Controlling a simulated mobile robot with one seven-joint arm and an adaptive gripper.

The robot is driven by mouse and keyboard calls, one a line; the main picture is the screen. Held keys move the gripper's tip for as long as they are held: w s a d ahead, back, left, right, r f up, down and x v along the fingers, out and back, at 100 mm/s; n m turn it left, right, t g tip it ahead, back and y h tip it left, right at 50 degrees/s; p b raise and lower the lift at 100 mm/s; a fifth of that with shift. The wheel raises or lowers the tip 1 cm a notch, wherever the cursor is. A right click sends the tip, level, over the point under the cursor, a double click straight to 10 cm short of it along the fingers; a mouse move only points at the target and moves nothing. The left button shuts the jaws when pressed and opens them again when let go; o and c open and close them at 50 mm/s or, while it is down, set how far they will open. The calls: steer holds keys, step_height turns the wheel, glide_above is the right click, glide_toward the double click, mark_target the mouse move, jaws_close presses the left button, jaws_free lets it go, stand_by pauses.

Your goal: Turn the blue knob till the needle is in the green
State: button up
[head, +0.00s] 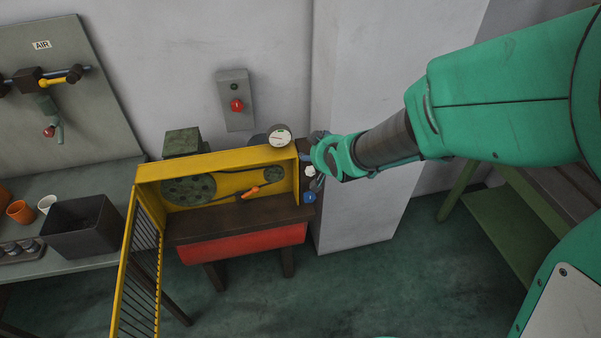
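The blue knob (309,197) is on the right end of the yellow-framed machine (220,157), low beside the red-fronted base. A round gauge (279,136) with a pale face stands on top of the machine's right end. Its needle and any green band are too small to read. My gripper (313,170) is at the machine's right end, above the blue knob and apart from it. A small white part (310,171) shows beside the gripper. The wrist hides much of the gripper, and I cannot tell whether its fingers are open or shut.
The machine's yellow barred guard (140,265) hangs open at the left. An orange-handled tool (250,192) lies inside near the belt. A red switch (237,105) is on the wall. A grey bench with a black bin (85,228) stands left; a green table (515,235) stands right.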

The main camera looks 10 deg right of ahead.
steer(key=w+a+f+t+b, duration=0.15)
steer(key=w+f, duration=0.45)
steer(key=f, duration=0.6)
steer(key=m+t, duration=0.2)
steer(key=t, duration=0.4)
glide_toward(310, 200)
steer(key=s, duration=0.3)
steer(key=shift+w+d+b, duration=0.1)
steer(key=shift+b, duration=0.35)
steer(key=shift+w, duration=0.15)
steer(key=w+b, duration=0.1)
steer(key=w, duration=1.2)
steer(key=shift+w, duration=0.25)
steer(key=c, duration=1.2)
